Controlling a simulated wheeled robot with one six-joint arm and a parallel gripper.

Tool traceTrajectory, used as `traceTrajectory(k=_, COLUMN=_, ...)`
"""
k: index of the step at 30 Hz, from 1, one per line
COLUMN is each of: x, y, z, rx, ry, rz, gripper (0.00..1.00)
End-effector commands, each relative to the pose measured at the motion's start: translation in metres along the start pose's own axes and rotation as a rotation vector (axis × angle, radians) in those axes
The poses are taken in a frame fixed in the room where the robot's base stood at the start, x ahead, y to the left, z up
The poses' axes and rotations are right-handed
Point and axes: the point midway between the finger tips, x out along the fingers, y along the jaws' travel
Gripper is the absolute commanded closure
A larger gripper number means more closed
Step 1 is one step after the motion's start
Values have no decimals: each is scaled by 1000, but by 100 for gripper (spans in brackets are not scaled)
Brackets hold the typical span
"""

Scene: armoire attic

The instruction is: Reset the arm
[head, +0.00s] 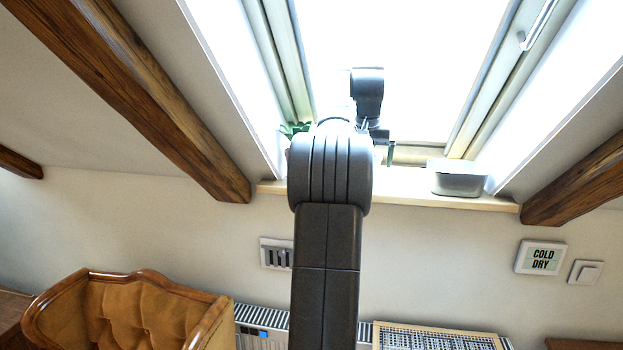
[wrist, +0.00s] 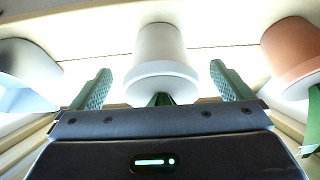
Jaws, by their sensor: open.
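My gripper (wrist: 160,68) is open, its two green ridged fingers spread apart in the wrist view. A white pot (wrist: 158,50) with green leaves at its rim shows between the fingers and appears upside down there. I see no contact between the fingers and the pot, but the depth between them is hard to tell. In the head view my arm reaches up over the window sill (head: 410,188). My arm hides most of the gripper and the white pot there.
A terracotta pot (wrist: 292,50) with a green plant is at the right of the wrist view. A grey container (head: 458,180) stands on the sill's right. Sloped wooden beams (head: 150,95) flank the window.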

Motion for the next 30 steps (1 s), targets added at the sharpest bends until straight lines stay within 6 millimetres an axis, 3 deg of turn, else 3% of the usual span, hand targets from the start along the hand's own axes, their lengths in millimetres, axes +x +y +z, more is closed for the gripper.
traceTrajectory(k=30, x=-56, y=0, z=141, rx=-1, ry=0, rz=-1, gripper=0)
